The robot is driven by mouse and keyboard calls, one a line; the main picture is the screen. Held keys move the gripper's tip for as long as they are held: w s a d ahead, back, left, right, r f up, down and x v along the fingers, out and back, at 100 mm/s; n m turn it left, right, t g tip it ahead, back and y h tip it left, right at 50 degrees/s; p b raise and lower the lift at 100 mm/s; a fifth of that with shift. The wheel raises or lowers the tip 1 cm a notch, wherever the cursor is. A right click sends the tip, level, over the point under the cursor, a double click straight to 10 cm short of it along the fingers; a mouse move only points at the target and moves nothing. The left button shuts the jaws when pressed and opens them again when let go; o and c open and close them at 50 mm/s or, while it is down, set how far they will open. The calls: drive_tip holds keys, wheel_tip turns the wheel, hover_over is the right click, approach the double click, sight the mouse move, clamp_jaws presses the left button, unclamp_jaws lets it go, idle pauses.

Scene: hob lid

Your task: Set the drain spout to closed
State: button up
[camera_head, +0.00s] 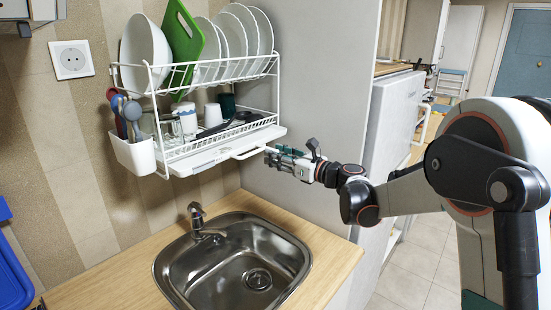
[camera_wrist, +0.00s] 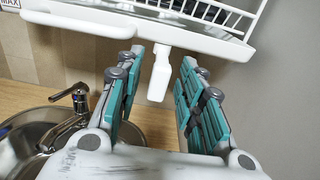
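The drain spout (camera_wrist: 160,75) is a white tapered piece hanging from the tray's edge in the wrist view. It points down and sits between the two teal-padded fingers of my gripper (camera_wrist: 157,92). The fingers are apart, with a visible gap on each side of the spout. In the head view my gripper (camera_head: 280,158) is beside the right end of the white drip tray (camera_head: 205,158) under the dish rack. I cannot make out the spout there; the gripper seems to cover it.
The dish rack (camera_head: 147,79) holds plates, a green board and cups. A white tray handle (camera_wrist: 75,25) is left of the spout in the wrist view. Below are a steel sink (camera_head: 225,268) with a faucet (camera_head: 197,218) and a wooden counter (camera_head: 115,270). A grey panel (camera_head: 320,100) stands behind.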

drive_tip(key=shift+w+a, duration=0.3)
drive_tip(key=shift+a, duration=0.1)
clamp_jaws()
